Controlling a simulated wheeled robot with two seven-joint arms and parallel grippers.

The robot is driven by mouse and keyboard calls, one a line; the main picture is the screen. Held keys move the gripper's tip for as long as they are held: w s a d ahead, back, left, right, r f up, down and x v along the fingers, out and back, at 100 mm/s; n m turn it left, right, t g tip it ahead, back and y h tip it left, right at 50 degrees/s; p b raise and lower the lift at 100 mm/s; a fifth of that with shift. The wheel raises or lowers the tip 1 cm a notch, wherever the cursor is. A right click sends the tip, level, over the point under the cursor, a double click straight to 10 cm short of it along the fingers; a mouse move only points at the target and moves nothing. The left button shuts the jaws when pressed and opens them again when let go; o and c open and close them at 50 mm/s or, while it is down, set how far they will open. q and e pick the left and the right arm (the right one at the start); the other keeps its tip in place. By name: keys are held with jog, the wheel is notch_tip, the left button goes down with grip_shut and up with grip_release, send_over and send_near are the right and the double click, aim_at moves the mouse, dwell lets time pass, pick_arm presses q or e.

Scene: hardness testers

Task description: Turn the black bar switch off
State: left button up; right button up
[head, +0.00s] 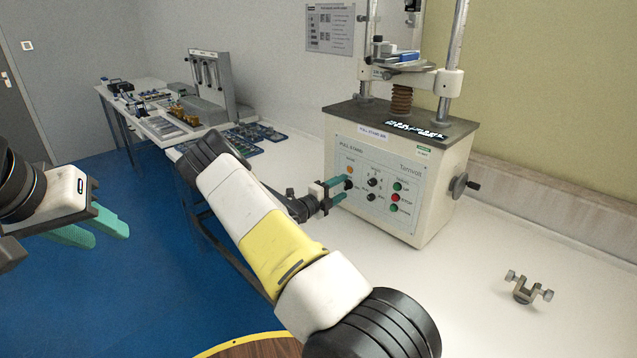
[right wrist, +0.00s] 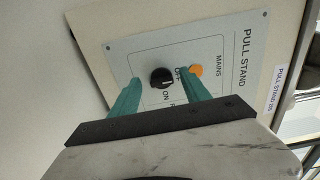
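The black bar switch (right wrist: 161,77) is a round black knob on the grey front panel (right wrist: 120,50) of the pull stand. "OFF" and "ON" are printed beside it; I cannot tell clearly which its bar points to. My right gripper (head: 341,189) is at the left part of the panel in the head view. Its two green fingers are apart, one on each side of the switch in the right wrist view, with a gap visible around the knob. In the head view the fingers largely hide the switch. My left gripper (head: 100,231) is open and empty over the blue floor, far from the panel.
An orange lamp (right wrist: 196,71) sits close to one right finger. Other knobs (head: 372,182) and a red button (head: 395,197) are further right on the panel. A small metal clamp (head: 524,291) lies on the white bench (head: 470,270), otherwise clear in front of the stand.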

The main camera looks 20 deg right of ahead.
jog(key=v, duration=0.7)
jog(key=shift+a, duration=0.4)
jog(key=shift+s, duration=0.15)
